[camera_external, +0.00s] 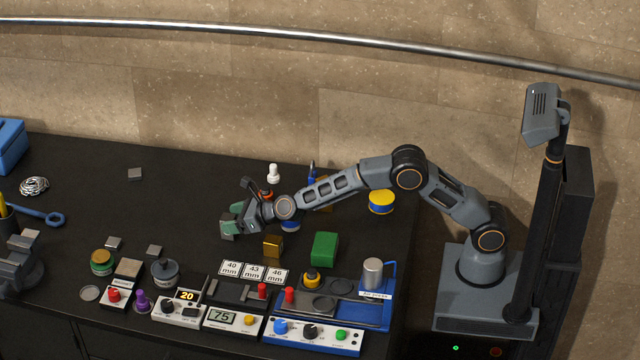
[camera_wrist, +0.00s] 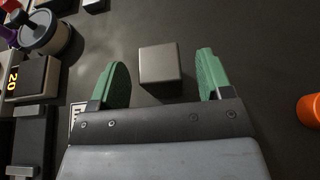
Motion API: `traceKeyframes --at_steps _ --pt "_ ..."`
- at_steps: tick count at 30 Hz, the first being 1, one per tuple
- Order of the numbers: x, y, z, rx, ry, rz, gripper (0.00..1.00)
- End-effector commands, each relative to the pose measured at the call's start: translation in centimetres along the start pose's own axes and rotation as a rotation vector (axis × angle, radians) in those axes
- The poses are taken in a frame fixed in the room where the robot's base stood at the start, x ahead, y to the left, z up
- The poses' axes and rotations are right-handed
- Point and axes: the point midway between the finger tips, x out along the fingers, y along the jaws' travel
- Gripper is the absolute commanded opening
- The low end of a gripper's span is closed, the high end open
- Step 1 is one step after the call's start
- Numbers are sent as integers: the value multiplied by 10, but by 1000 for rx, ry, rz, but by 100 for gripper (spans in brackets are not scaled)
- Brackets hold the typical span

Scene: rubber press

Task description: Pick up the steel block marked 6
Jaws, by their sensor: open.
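A plain grey steel block (camera_wrist: 160,63) lies on the dark bench top, between and just ahead of my two green fingertips in the wrist view. No number shows on its visible faces, so I cannot tell whether it is marked 6. My gripper (camera_wrist: 162,82) is open and empty around the line of this block, with space on both sides. Other small grey blocks lie on the bench: one at the back (camera_external: 135,174), two at the front left (camera_external: 113,243) (camera_external: 154,250).
A brass block (camera_external: 273,246) and a green block (camera_external: 325,248) stand right of my gripper. A white piece (camera_external: 273,174) stands behind it. The front edge holds a press station (camera_external: 312,335), a display box (camera_external: 235,317) and number cards (camera_external: 254,272).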

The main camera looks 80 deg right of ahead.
Motion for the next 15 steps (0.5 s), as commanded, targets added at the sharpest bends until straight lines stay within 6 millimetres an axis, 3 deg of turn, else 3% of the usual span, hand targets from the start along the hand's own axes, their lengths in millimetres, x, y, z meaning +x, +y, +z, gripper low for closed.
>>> traceKeyframes --at_steps 6,15 --pt "16 0 1 1 1 0 72" --pt "19 0 0 1 0 0 72"
